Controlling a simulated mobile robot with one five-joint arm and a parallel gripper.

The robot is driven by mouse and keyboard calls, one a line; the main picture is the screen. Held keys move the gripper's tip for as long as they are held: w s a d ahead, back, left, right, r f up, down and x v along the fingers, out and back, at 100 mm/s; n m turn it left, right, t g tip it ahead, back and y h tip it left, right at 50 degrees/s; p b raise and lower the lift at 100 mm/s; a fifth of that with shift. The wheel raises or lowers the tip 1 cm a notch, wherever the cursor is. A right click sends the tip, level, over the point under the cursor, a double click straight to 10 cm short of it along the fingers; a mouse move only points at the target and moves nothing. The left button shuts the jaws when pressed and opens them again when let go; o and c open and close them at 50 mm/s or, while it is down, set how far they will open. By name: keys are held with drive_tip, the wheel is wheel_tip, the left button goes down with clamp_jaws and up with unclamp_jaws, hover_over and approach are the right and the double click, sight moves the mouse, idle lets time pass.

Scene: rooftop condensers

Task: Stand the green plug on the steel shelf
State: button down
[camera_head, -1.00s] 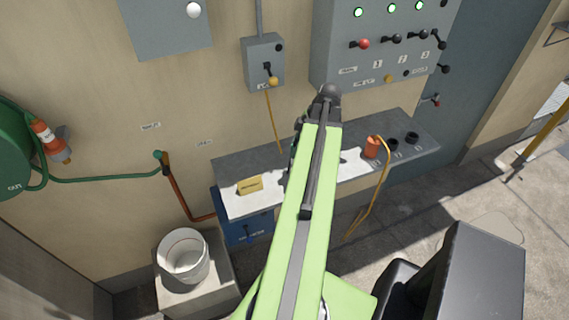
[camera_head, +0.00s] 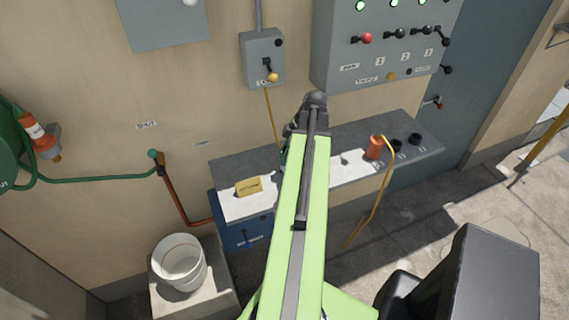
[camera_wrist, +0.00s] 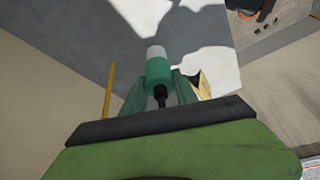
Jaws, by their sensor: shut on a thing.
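The green plug (camera_wrist: 158,70) shows in the wrist view between the fingers of my gripper (camera_wrist: 160,92), which is shut on it. It has a pale grey end pointing away from me and a black cable end toward me. The steel shelf (camera_head: 228,168) runs along the wall in the head view, grey with white sunlit patches, and lies beyond the plug in the wrist view (camera_wrist: 125,30). My arm hides most of the gripper and the plug in the head view. I cannot tell whether the plug touches the shelf.
An orange plug (camera_head: 375,147) with a yellow cable stands at the right beside black sockets (camera_head: 414,139). A switch box (camera_head: 263,60) and control panel (camera_head: 385,45) hang above. A white bucket (camera_head: 179,262) stands lower left.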

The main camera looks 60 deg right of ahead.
wheel_tip(320, 180, down, 2)
drive_tip(key=shift+f+b, duration=0.2)
drive_tip(key=shift+b, duration=0.3)
drive_tip(key=shift+r, duration=0.25)
drive_tip(key=shift+f, duration=0.15)
drive_tip(key=c, duration=0.9)
unclamp_jaws()
drive_tip(key=shift+c, duration=0.2)
drive_tip(key=shift+r+p, duration=0.45)
drive_tip(key=shift+p, duration=0.1)
drive_tip(key=p+v, duration=1)
drive_tip(key=v, duration=0.1)
drive_tip(key=shift+r, duration=0.2)
